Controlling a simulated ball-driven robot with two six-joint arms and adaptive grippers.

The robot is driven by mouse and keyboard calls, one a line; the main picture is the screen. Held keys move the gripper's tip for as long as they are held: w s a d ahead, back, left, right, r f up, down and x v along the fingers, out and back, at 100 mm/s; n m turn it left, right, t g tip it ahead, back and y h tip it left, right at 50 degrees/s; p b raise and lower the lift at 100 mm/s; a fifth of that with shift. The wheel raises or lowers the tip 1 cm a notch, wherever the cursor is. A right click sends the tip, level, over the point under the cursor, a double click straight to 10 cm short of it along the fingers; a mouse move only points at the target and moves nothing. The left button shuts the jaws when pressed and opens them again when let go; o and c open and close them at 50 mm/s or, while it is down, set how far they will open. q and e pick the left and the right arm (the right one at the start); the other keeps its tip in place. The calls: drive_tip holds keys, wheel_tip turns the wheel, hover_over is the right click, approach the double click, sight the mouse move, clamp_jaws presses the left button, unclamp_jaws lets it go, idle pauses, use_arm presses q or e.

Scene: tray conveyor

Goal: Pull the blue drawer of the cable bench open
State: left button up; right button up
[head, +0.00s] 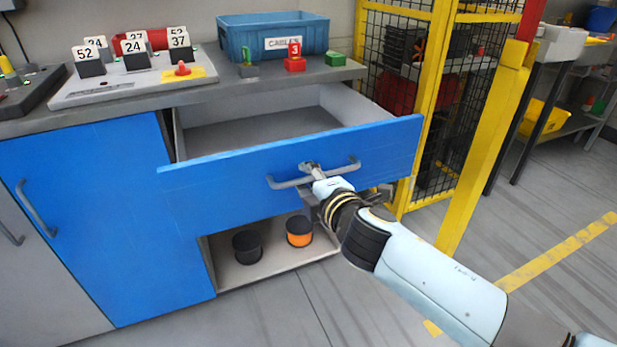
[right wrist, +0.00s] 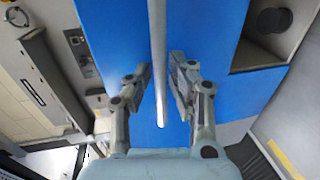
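The blue drawer (head: 385,145) of the cable bench stands pulled out, with its grey inside floor showing behind the front panel. The drawer's grey bar handle (head: 285,183) runs across the front. My right gripper (head: 311,168) is at the middle of this handle. In the right wrist view, the handle bar (right wrist: 157,35) passes between the two fingers of my right gripper (right wrist: 161,75), which are close in on it from both sides. My left gripper is not in view.
On the bench top (head: 205,95) are a blue CABLES bin (head: 235,42) and a panel of numbered blocks (head: 110,88). Below the drawer, an open shelf (head: 270,263) holds a black cup (head: 247,247) and an orange-and-black cup (head: 299,232). A yellow fence post (head: 485,140) stands right of the bench.

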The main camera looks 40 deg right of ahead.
drive_tip(key=shift+o, duration=0.9)
drive_tip(key=v, duration=1.2)
drive_tip(key=s+f+m+g+y, duration=0.1)
drive_tip(key=s+f+m+g, duration=0.2)
drive_tip(key=f, duration=0.8)
drive_tip(key=s+d+f+m+g, duration=0.15)
drive_tip(key=s+f, duration=0.35)
drive_tip(key=f, duration=0.5)
drive_tip(key=s+f+m+g+y, duration=0.1)
drive_tip(key=s+f+g, duration=0.25)
drive_tip(key=f, duration=0.75)
drive_tip(key=s+f+m+g, duration=0.3)
drive_tip(key=s+f, duration=0.3)
drive_tip(key=s, duration=0.6)
drive_tip(key=s+f+m+g+y, duration=0.1)
drive_tip(key=s+f+m+g, duration=0.2)
drive_tip(key=s, duration=1)
wheel_tip(320, 180, down, 3)
drive_tip(key=m, duration=0.3)
drive_tip(key=shift+s+g, duration=0.25)
drive_tip(key=shift+g, duration=0.05)
